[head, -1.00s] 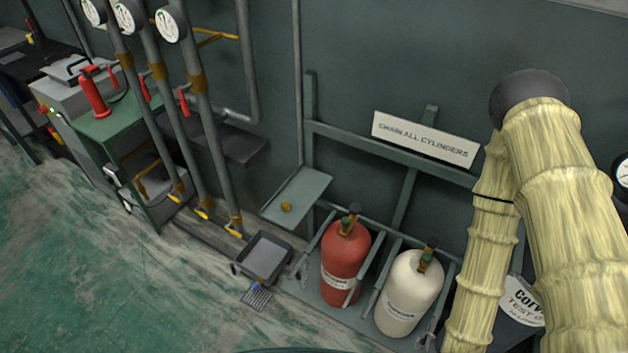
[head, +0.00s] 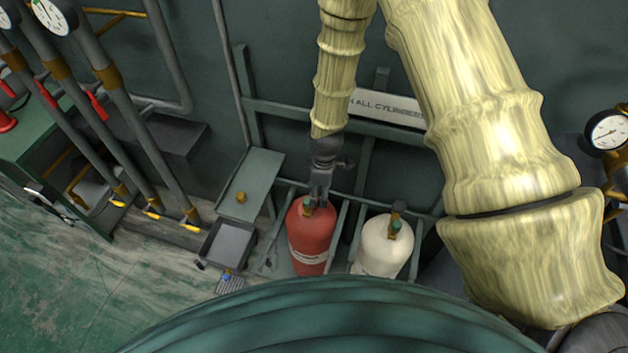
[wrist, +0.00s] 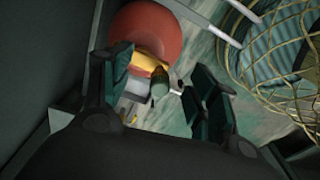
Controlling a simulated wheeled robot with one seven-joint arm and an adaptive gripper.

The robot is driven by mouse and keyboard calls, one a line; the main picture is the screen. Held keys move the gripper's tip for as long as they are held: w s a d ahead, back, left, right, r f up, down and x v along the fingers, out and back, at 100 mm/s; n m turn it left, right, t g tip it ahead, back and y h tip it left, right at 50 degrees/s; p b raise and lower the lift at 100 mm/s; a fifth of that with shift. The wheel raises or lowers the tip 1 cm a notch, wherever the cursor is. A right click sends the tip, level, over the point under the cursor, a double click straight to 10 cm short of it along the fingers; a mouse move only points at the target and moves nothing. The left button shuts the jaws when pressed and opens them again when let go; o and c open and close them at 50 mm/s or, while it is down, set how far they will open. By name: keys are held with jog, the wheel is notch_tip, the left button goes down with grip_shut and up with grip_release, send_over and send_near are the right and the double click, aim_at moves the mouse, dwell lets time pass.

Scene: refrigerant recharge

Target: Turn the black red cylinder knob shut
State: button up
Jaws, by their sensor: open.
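The red cylinder (head: 311,240) stands in the rack, with brass and green valve parts at its top. My gripper (head: 318,195) hangs pointing down right over that valve and hides much of it, so the black knob is not clearly seen in the head view. In the wrist view the red cylinder (wrist: 150,28) is beyond the fingers. Its brass valve body (wrist: 150,64) and a dark green valve part (wrist: 160,84) appear between the two spread fingers. My gripper (wrist: 162,76) is open and holds nothing. Whether a finger touches the valve, I cannot tell.
A cream cylinder (head: 384,255) with its own valve stands close on the right. Rack rails (head: 341,225) run beside the cylinders. A sign (head: 387,108) and wall rail are behind. A small shelf (head: 252,180) and a grey tray (head: 229,243) are at the left.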

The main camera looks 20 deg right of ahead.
jog(key=w+r+n, duration=0.3)
jog(key=w+r, duration=0.3)
jog(key=w, duration=0.1)
jog(key=shift+h, duration=0.3)
jog(key=shift+s+d+f+p, duration=0.1)
jog(key=shift+f+p, duration=0.35)
jog(key=shift+f, duration=2.25)
jog(key=shift+d+f+p, duration=0.1)
jog(key=shift+f+p, duration=0.3)
jog(key=shift+f, duration=2.25)
jog(key=c, duration=1)
